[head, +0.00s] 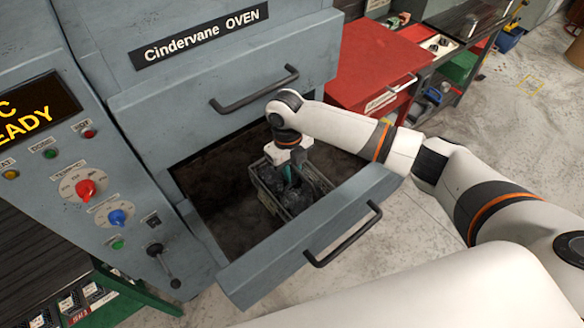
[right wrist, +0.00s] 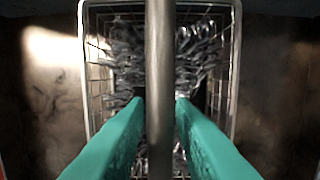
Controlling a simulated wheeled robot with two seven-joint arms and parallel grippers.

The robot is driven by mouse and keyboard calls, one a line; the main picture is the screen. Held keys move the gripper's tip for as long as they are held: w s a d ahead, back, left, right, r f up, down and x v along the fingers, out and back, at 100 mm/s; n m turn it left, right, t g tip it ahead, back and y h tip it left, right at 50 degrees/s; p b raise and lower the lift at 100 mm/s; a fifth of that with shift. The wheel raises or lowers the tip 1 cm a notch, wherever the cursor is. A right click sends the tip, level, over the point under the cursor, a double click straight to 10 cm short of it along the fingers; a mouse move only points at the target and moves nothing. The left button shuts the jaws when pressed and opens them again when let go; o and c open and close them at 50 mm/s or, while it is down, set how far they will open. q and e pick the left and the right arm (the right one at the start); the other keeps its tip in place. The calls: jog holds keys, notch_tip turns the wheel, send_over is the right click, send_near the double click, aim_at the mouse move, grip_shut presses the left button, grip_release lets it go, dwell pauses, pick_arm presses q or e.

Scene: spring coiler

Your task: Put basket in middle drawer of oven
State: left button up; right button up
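The wire basket (head: 264,192) sits inside the pulled-out middle drawer (head: 300,239) of the grey Cindervane oven (head: 115,64). It holds dark, shiny pieces. My right gripper (head: 291,178) reaches down into the drawer, over the basket. In the right wrist view, its teal fingers (right wrist: 160,103) stand on either side of the basket's handle bar (right wrist: 159,60), very close to it. I cannot tell whether they press on it. The basket's wire rim (right wrist: 234,70) shows around the fingers. The basket's underside is hidden. My left gripper is not in view.
A closed drawer with a dark handle (head: 254,88) is directly above. The control panel (head: 90,190) with knobs and a lever is at left. A red cabinet (head: 372,62) stands behind at right. The floor (head: 520,130) at right is clear.

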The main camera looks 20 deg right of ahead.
jog(key=shift+o, duration=0.5)
jog(key=shift+r, duration=0.15)
jog(key=shift+r, duration=0.15)
jog(key=r+b, duration=0.1)
jog(key=r, duration=0.2)
jog(key=w+r+b, duration=0.1)
jog(key=r, duration=0.3)
jog(key=r+b, duration=0.2)
jog(key=r, duration=0.1)
jog(key=shift+w+a+r, duration=0.15)
jog(key=shift+a+r, duration=0.05)
jog(key=shift+a, duration=0.1)
jog(key=shift+r, duration=0.6)
